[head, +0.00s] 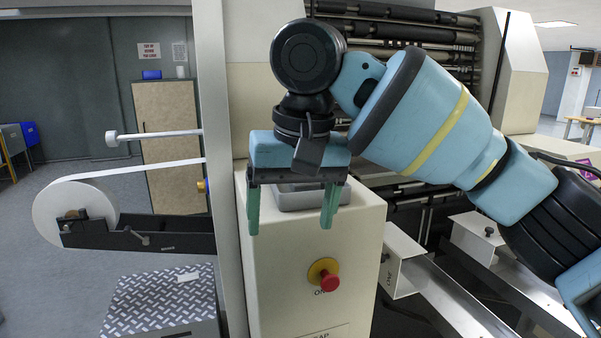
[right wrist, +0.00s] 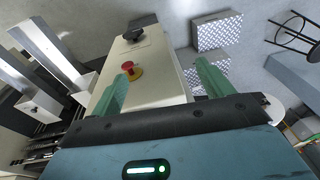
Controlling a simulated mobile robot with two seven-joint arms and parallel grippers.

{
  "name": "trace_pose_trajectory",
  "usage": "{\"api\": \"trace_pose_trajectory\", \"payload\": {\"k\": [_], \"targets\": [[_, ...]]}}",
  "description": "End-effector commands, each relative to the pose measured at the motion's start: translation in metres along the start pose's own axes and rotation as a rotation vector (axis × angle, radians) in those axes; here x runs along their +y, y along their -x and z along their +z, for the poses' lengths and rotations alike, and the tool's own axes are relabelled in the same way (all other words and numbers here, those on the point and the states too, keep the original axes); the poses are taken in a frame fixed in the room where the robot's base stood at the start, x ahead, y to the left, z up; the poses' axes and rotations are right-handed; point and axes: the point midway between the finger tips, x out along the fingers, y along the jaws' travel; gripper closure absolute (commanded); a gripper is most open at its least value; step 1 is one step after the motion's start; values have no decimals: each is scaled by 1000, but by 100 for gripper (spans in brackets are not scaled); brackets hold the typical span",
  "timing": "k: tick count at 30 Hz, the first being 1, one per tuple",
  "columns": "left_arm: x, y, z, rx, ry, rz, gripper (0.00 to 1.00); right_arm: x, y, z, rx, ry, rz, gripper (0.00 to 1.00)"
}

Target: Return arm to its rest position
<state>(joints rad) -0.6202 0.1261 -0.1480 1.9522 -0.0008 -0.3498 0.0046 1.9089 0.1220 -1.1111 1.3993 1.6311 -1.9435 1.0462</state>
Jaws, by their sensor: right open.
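My right arm comes in from the right in the head view and is bent, its wrist above a cream machine cabinet. My right gripper (head: 292,222) points down in front of the cabinet, its two green fingers wide apart with nothing between them. In the right wrist view the gripper (right wrist: 163,85) is also open and empty, with the cabinet (right wrist: 160,75) beyond the fingers. A red stop button (head: 326,281) on a yellow base is on the cabinet front, below the right finger; it also shows in the right wrist view (right wrist: 128,67). My left gripper is not in view.
A white film roll (head: 75,213) on a dark bracket stands at left. Machine rollers (head: 400,32) are behind my arm, and metal rails (head: 440,290) run at lower right. A diamond-plate step (head: 160,303) lies low on the left. Open floor is at far left.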

Motion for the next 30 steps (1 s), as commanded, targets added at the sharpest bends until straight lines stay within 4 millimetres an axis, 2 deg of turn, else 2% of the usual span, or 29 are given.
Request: {"api": "trace_pose_trajectory", "payload": {"k": [1,8,18,24,30], "targets": [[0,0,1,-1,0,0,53,-2,-15,-4,-6,8,-32,20],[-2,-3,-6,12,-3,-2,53,-13,-75,-19,22,51,-191,20],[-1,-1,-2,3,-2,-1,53,-26,-189,-34,149,51,-487,20],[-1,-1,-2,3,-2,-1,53,-21,-252,-31,262,0,-606,20],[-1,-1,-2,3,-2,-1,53,-4,-314,-18,388,-78,-659,20]]}}
